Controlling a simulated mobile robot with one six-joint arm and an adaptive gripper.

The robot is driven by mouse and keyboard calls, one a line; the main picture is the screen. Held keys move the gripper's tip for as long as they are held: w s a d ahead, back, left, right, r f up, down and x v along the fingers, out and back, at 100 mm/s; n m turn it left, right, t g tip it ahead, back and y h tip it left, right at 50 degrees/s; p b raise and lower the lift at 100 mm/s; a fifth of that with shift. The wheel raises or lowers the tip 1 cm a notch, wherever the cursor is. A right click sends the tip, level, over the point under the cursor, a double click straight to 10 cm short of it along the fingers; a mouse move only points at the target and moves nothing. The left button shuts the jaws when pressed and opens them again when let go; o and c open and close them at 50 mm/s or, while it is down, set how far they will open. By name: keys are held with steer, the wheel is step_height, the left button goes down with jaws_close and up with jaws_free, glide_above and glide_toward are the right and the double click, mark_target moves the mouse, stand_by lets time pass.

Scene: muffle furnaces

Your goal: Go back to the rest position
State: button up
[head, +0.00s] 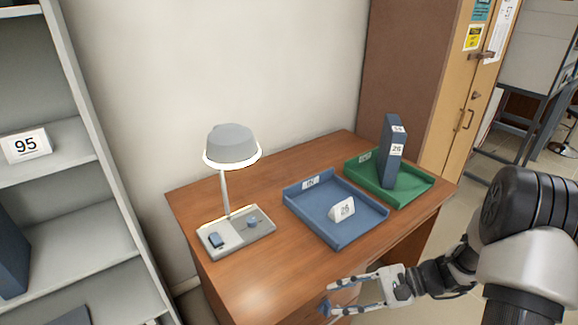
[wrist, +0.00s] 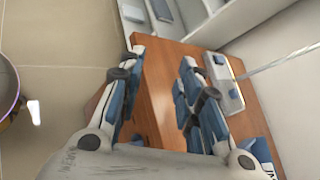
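My gripper (head: 330,296) is in the lower middle of the head view, by the front edge of the wooden desk (head: 265,275). Its two fingers are apart with nothing between them. In the wrist view my gripper (wrist: 163,60) also shows open and empty, with the desk's brown surface and edge behind the fingers. The arm comes in from the right side of the head view. Whether the fingers touch the desk cannot be told.
A lit lamp (head: 232,140) stands at the desk's left. A blue tray (head: 310,216) holds a white number tag (head: 342,208). A green tray (head: 415,190) holds an upright blue binder (head: 391,150). Grey shelves (head: 75,160) stand left, a cabinet (head: 415,60) behind right.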

steer(key=s+d+r+n+t+h, duration=0.1)
steer(key=s+r+n+t+h, duration=0.3)
steer(key=s+r+n+h, duration=0.9)
steer(key=s+r, duration=0.5)
steer(key=r, duration=0.1)
steer(key=shift+d, duration=0.2)
steer(key=shift+c, duration=0.4)
